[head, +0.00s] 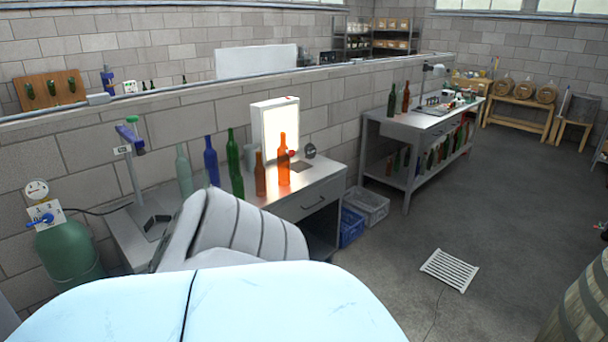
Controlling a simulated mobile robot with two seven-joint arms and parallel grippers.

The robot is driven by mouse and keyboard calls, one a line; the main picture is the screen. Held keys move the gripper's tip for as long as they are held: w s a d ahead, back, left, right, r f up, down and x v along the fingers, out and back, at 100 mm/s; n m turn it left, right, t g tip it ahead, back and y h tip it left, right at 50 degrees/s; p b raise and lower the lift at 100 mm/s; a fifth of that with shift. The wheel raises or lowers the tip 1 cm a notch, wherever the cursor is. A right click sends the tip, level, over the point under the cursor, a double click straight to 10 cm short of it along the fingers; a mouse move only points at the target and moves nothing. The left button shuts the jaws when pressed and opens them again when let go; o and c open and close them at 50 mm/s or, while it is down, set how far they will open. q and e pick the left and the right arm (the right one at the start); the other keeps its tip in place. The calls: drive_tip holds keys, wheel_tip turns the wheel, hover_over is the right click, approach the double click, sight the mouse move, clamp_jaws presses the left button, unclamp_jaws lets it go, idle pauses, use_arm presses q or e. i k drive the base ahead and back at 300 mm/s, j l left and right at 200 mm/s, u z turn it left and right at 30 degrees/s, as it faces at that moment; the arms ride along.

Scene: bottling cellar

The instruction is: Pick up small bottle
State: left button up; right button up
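Several bottles stand on the grey desk (312,193) against the block wall. From left to right they are a pale green bottle (184,172), a blue bottle (210,160), a tall green bottle (233,150), a shorter brown bottle (260,177) and an orange bottle (283,162) in front of the lit white panel (266,124). The brown one looks the smallest of these; I cannot tell for certain which is the small bottle. Neither gripper shows in the head view.
A green gas cylinder (68,252) stands left of the desk. A blue crate (350,227) and a grey crate (367,204) sit right of it. Another workbench (402,127) holds more bottles. A white floor grate (449,270) lies on open floor; a barrel (585,310) stands at right.

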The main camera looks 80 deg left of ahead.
sight(260, 170)
drive_tip(key=u, duration=2.9)
drive_tip(key=i+l+u, duration=0.35)
drive_tip(key=i, duration=0.5)
drive_tip(key=i+l+u, duration=0.4)
drive_tip(key=i, duration=0.4)
drive_tip(key=i+l+u, duration=0.35)
drive_tip(key=i+l, duration=0.35)
